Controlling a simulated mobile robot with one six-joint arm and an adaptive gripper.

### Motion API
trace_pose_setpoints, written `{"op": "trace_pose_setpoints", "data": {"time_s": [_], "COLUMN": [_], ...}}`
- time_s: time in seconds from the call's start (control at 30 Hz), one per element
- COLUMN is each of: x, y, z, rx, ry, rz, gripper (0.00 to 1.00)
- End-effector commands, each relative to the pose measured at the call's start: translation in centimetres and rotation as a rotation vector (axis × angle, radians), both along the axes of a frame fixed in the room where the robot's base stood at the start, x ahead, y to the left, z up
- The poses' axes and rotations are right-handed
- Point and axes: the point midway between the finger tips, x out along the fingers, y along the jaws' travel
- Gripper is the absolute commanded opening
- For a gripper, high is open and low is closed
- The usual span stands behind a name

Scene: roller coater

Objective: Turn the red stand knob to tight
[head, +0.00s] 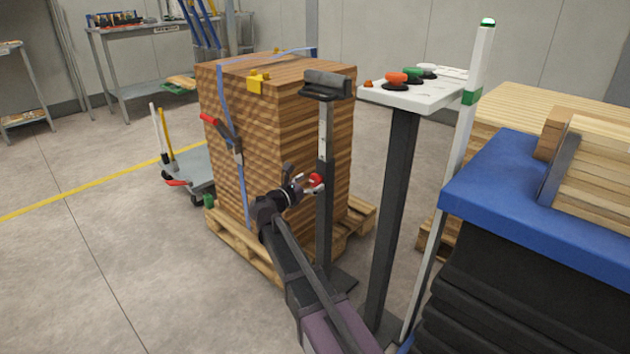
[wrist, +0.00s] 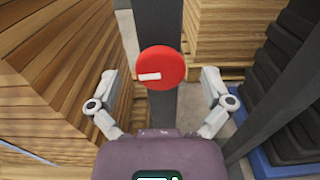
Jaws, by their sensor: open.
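The red stand knob (head: 316,180) is on the side of a dark upright stand post (head: 325,230) in the head view. In the wrist view the knob (wrist: 161,67) is a round red disc with a white bar mark that lies nearly level, tilted slightly. My gripper (wrist: 158,82) is open, with one finger on each side of the knob and a gap between each finger and the knob. In the head view my gripper (head: 312,183) is at the knob's height, close to the post. No tight mark is readable.
A strapped wood stack (head: 235,130) on a pallet stands directly behind the post. A grey control pedestal (head: 395,200) with colored buttons stands to the right. A blue-topped lift table (head: 500,190) is at the far right. Open floor (head: 120,250) lies to the left.

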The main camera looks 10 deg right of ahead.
Motion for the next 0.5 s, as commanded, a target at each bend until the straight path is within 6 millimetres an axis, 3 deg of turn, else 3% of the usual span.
{"op": "trace_pose_setpoints", "data": {"time_s": [0.2,0.5], "x": [1.0,1.2], "y": [-1.2,-1.4], "z": [0.0,0.0], "rx": [0.0,0.0], "ry": [0.0,0.0], "rz": [0.0,0.001], "gripper": [1.0,1.0]}}
